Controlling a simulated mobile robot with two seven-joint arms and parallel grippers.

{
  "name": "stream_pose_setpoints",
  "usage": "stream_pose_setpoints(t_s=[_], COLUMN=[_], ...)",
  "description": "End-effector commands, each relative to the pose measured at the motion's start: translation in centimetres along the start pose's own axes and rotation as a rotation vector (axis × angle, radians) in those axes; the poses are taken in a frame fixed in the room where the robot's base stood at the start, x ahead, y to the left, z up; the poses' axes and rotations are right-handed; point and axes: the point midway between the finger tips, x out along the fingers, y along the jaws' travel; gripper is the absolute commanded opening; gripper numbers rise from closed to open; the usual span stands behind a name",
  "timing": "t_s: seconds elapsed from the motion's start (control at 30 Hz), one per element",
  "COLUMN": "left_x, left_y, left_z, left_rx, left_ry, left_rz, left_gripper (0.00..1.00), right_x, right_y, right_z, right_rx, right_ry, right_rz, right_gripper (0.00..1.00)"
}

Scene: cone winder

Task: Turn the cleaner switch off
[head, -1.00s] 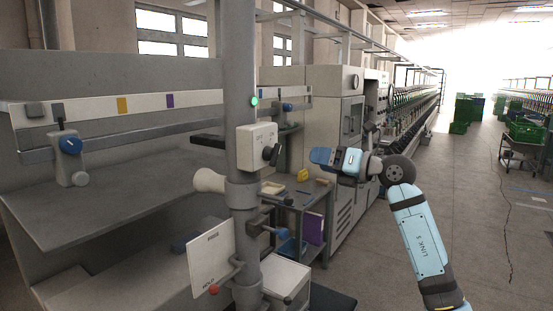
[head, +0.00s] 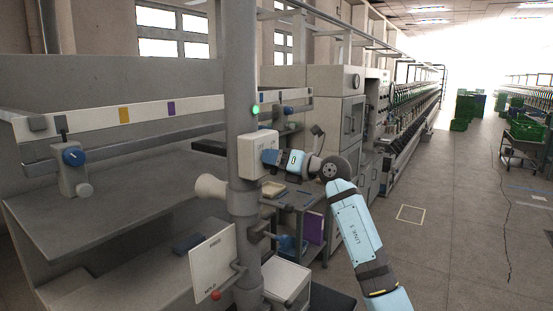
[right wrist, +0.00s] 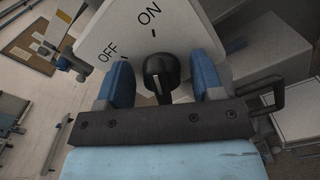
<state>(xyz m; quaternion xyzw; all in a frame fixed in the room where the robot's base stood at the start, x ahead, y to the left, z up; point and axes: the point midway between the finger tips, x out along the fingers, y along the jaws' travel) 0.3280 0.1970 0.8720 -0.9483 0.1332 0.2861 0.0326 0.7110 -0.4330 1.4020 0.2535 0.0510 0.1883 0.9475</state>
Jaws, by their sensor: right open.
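The cleaner switch box (head: 254,155) is a pale box on the grey column, marked OFF and ON; a green lamp (head: 256,110) glows above it. My right gripper (head: 268,157) is at the box and hides the knob in the head view. In the right wrist view its blue fingers (right wrist: 163,82) stand open on both sides of the knob, with gaps showing. My left gripper is not in view.
A small table (head: 300,200) with items stands behind my right gripper.

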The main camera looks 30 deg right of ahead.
Motion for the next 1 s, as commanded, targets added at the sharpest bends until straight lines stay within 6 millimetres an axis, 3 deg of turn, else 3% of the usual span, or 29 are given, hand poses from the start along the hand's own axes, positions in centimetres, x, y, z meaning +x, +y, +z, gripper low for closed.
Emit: stream_pose_setpoints(t_s=[0.2, 0.27, 0.4, 0.77, 1.0], left_x=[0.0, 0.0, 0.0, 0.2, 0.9], left_y=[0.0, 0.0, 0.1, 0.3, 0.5], left_z=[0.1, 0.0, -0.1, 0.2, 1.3], left_rx=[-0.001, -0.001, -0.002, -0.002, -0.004], left_ry=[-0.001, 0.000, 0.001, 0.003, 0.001], left_rz=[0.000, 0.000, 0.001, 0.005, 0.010], left_gripper=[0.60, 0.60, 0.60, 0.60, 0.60], right_x=[0.0, 0.0, 0.0, 0.0, -0.1], right_y=[0.0, 0.0, 0.0, -0.1, -0.1], right_z=[0.0, 0.0, 0.0, -0.1, -0.2], right_rx=[0.000, 0.000, 0.000, -0.043, -0.189], right_ry=[0.000, 0.000, -0.001, -0.001, -0.001], right_rz=[0.000, 0.000, 0.000, -0.001, -0.002], right_gripper=[0.61, 0.50, 0.17, 0.16, 0.16])
